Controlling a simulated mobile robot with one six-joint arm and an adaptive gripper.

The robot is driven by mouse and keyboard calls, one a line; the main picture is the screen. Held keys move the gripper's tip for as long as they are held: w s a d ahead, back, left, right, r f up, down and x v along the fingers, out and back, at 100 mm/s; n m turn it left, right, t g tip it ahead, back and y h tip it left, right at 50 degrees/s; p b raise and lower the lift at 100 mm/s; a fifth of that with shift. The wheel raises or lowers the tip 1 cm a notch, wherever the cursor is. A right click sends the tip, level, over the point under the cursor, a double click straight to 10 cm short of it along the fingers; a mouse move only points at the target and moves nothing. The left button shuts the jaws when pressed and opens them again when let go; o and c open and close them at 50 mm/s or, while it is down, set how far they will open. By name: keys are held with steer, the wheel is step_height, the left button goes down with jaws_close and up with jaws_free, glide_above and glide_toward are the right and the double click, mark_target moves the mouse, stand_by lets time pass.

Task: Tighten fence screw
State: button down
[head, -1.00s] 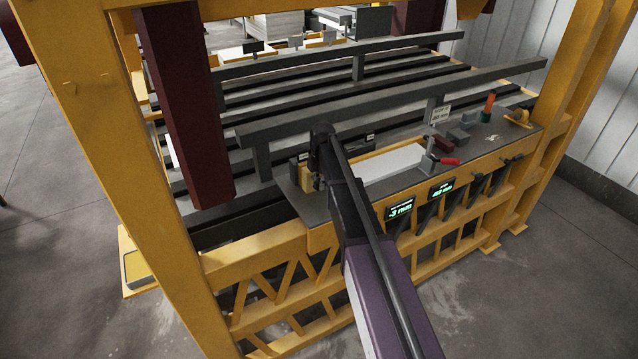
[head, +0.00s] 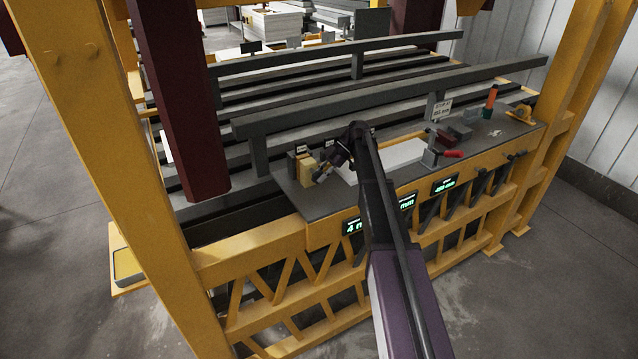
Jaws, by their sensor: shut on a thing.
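A tan block (head: 304,170), likely part of the fence, stands upright on the left end of the grey bench top (head: 300,200). My gripper (head: 322,176) is beside the block on its right, tilted down to the left. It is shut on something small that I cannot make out. The fence screw itself cannot be told apart at this size. A green display (head: 354,227) on the front edge reads about 4 mm, partly cut by my arm.
A pale board (head: 400,155) lies right of my gripper, partly behind my arm. A red-handled clamp (head: 452,154) and an orange-handled tool (head: 491,97) are farther right. A long grey rail (head: 400,93) runs behind the bench. A dark red post (head: 186,130) hangs on the left.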

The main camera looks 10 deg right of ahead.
steer(key=shift+s+d+f+g+y+b, duration=0.15)
steer(key=shift+f+g+y+b, duration=0.15)
steer(key=shift+y+b, duration=0.6)
steer(key=shift+b, duration=0.4)
steer(key=shift+r+y, duration=0.15)
steer(key=shift+y, duration=0.15)
steer(key=c, duration=0.8)
jaws_free()
steer(key=shift+r, duration=0.1)
